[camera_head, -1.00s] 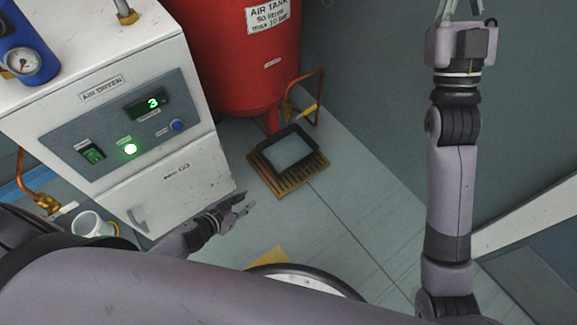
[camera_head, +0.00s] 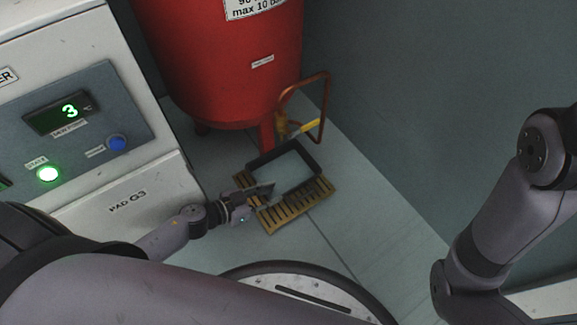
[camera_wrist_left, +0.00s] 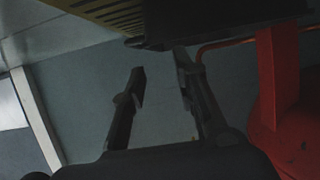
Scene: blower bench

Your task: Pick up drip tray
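The drip tray (camera_head: 313,160) is a shallow tray with a black rim and a pale inside. It sits on a yellow slatted grate (camera_head: 270,222) on the floor, below the red air tank. My left gripper (camera_head: 267,196) is at the tray's left front side, over the grate. In the left wrist view, its two fingers (camera_wrist_left: 160,64) are apart with nothing between them. The tray's dark edge (camera_wrist_left: 215,18) shows there just beyond the fingertips; I cannot tell whether they touch. My right gripper is out of view; only its arm shows at the right.
The red air tank (camera_head: 225,70) stands behind the tray, with a copper pipe (camera_head: 323,105) and yellow handle beside it. The white air dryer (camera_head: 150,200) is at the left, close to my left forearm. Clear floor lies to the right, up to the grey wall.

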